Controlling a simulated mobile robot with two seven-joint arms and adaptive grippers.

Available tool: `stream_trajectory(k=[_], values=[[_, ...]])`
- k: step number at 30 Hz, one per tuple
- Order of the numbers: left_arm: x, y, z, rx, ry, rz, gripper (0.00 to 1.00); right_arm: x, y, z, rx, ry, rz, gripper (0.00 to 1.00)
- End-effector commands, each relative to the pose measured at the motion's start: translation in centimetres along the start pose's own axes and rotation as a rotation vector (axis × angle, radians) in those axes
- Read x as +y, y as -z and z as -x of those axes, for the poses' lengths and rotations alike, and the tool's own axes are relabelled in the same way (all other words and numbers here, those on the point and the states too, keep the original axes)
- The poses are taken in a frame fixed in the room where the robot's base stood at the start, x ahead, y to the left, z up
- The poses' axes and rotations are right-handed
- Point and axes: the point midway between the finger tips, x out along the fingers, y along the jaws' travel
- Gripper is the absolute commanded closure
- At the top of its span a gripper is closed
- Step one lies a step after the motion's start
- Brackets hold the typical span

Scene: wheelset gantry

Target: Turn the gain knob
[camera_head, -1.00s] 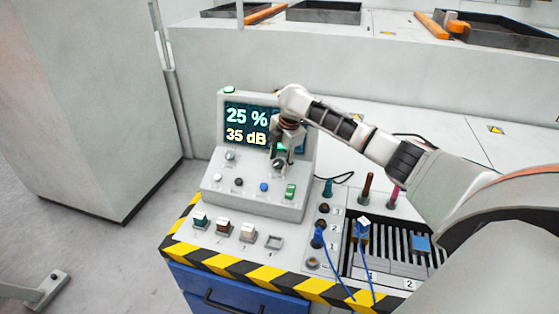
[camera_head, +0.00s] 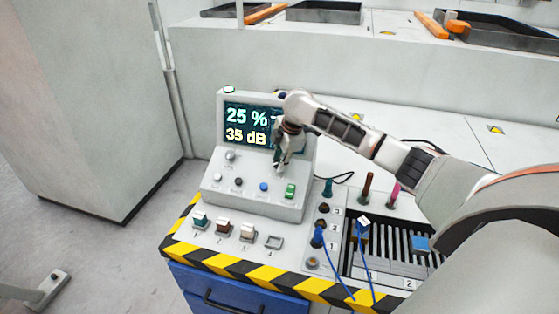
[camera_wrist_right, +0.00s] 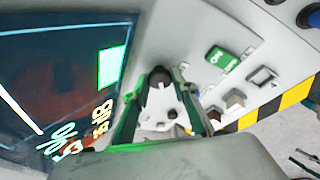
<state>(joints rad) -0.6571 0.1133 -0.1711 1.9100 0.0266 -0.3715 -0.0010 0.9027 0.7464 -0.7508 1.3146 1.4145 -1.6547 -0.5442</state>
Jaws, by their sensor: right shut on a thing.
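The grey console (camera_head: 255,200) has a sloped panel with a dark screen (camera_head: 247,125) reading 25 % and 35 dB. My right gripper (camera_head: 281,168) reaches down to the right part of the panel, below the screen. In the wrist view, my right gripper (camera_wrist_right: 166,82) has its fingers shut on a dark round knob (camera_wrist_right: 158,94), taken as the gain knob; its label is not readable. In the head view my fingers mostly hide this knob. Another knob (camera_head: 230,156) sits at the panel's left. My left gripper is not in view.
Below the held knob are several small buttons and a green ON switch (camera_head: 290,191). Several switches stand in front on the striped-edge bench (camera_head: 230,260). Blue cables (camera_head: 340,268) and sockets lie right of the console.

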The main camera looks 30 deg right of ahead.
Motion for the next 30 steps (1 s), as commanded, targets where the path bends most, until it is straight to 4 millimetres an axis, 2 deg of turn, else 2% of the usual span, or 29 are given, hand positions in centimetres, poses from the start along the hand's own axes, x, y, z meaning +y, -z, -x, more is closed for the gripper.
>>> stream_trajectory(k=[30], values=[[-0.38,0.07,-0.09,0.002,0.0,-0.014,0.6,-0.66,0.31,-0.16,0.0,-0.307,-0.868,0.96]])
